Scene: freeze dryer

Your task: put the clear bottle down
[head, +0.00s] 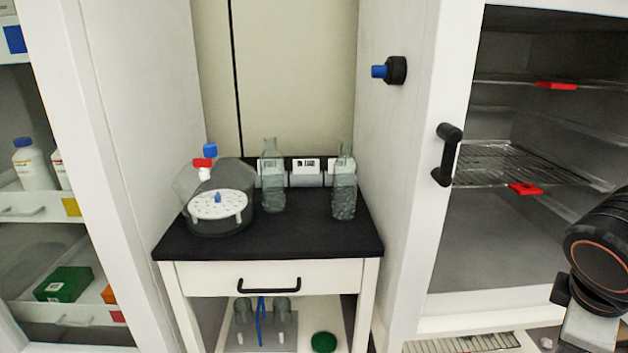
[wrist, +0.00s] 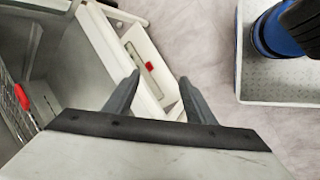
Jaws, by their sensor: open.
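Two clear bottles stand upright on the black top of a small white table in the head view. One clear bottle (head: 273,178) is near the middle of the back, and the other clear bottle (head: 344,185) is near the right edge. My gripper (wrist: 160,85) shows in the wrist view, with its two dark fingers apart and nothing between them. It is above the floor beside a white cabinet, well away from both bottles. In the head view only part of my arm shows at the right edge, and the gripper itself is out of frame.
A glass desiccator (head: 218,205) fills the left of the black tabletop (head: 300,236). An open cabinet (head: 545,240) with wire shelves and red clips stands at right. A white shelf unit (head: 110,130) stands at left. Smaller bottles stand on the table's lower shelf.

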